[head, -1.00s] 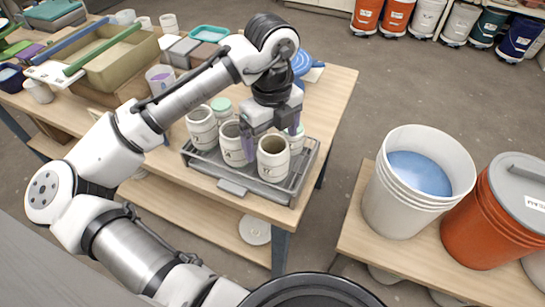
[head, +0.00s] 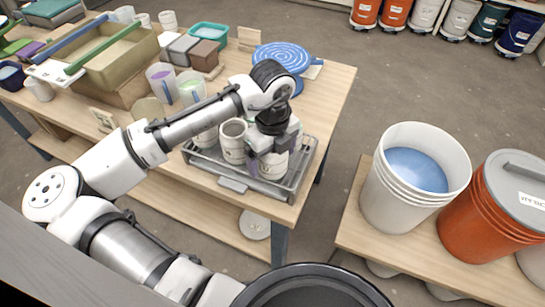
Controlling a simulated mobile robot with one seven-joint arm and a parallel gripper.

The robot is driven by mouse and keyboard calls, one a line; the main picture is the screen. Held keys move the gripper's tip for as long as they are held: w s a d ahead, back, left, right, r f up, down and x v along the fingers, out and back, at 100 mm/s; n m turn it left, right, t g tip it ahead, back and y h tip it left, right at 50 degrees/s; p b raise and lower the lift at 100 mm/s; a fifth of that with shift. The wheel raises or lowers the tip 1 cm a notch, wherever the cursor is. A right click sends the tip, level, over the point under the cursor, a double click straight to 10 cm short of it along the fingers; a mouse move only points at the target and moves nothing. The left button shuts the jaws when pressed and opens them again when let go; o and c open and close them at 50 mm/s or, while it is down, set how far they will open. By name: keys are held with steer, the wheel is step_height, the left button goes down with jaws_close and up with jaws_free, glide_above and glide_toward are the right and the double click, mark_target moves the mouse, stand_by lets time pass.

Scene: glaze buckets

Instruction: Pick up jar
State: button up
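Several cream jars with dark markings stand upright in a grey wire-sided tray (head: 232,184) near the table's front right corner. The front-right jar (head: 272,168) is partly covered by my gripper (head: 270,152), which points down over it. One purple fingertip shows at this jar's left side; the other finger is mostly hidden, so contact and grip are unclear. The middle jar (head: 233,148) stands just left of my gripper, open at the top. The left jar (head: 206,139) is largely hidden behind my forearm.
A blue spiral banding wheel (head: 281,57) stands behind my wrist. Measuring cups (head: 161,82), glaze tiles (head: 205,55) and a large basin (head: 112,64) are further left. On a separate bench at right stand a white bucket (head: 380,200) and a lidded orange bucket (head: 470,225). Floor separates the benches.

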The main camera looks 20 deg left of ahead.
steer(key=c, duration=1.2)
